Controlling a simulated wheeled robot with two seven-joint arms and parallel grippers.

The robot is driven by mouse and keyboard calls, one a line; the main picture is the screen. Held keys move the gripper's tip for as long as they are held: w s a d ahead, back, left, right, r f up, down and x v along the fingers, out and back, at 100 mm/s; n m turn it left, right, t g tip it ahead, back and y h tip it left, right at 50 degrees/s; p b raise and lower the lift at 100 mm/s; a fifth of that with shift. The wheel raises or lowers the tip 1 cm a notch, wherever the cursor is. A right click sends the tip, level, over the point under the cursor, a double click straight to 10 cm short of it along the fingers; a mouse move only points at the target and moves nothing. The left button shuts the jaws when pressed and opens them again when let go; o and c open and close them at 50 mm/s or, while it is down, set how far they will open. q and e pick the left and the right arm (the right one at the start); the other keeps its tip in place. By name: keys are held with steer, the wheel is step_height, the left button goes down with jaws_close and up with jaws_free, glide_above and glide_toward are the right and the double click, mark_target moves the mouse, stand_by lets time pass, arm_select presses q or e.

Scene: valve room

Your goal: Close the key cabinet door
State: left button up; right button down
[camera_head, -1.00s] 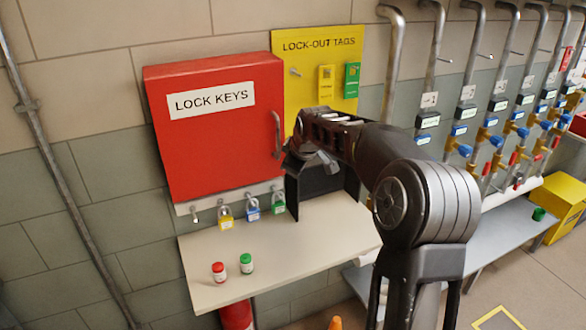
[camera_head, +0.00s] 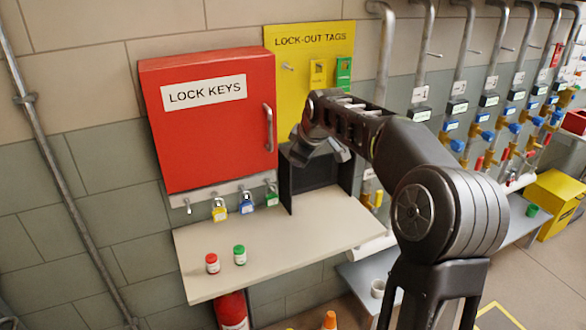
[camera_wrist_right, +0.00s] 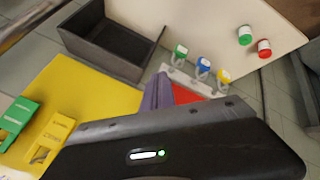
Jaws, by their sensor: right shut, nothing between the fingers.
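The red key cabinet (camera_head: 210,135), labelled LOCK KEYS, hangs on the wall at left in the head view. Its door looks flush with the box, and no gap shows. The door handle (camera_head: 268,128) is a vertical metal bar near the right edge. My right gripper (camera_head: 324,150) is shut and empty, to the right of the handle and apart from it, in front of the yellow board. In the right wrist view a small part of the red cabinet (camera_wrist_right: 183,92) shows past the dark gripper body, which hides the rest. My left gripper is not in view.
The yellow lock-out tags board (camera_head: 288,42) is right of the cabinet. Several padlocks (camera_head: 246,204) hang below it. A shelf (camera_head: 280,240) holds a dark open box (camera_head: 312,176) and two small jars, red-capped (camera_head: 212,263) and green-capped (camera_head: 239,255). Pipes with valves line the right.

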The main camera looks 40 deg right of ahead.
steer(key=s+r, duration=0.1)
steer(key=s+d+r, duration=0.1)
steer(key=r, duration=0.1)
steer(key=s+r, duration=0.1)
steer(key=shift+s+d+r, duration=0.1)
steer(key=shift+d+r, duration=0.2)
steer(key=shift+r, duration=0.1)
steer(key=shift+s+f, duration=0.1)
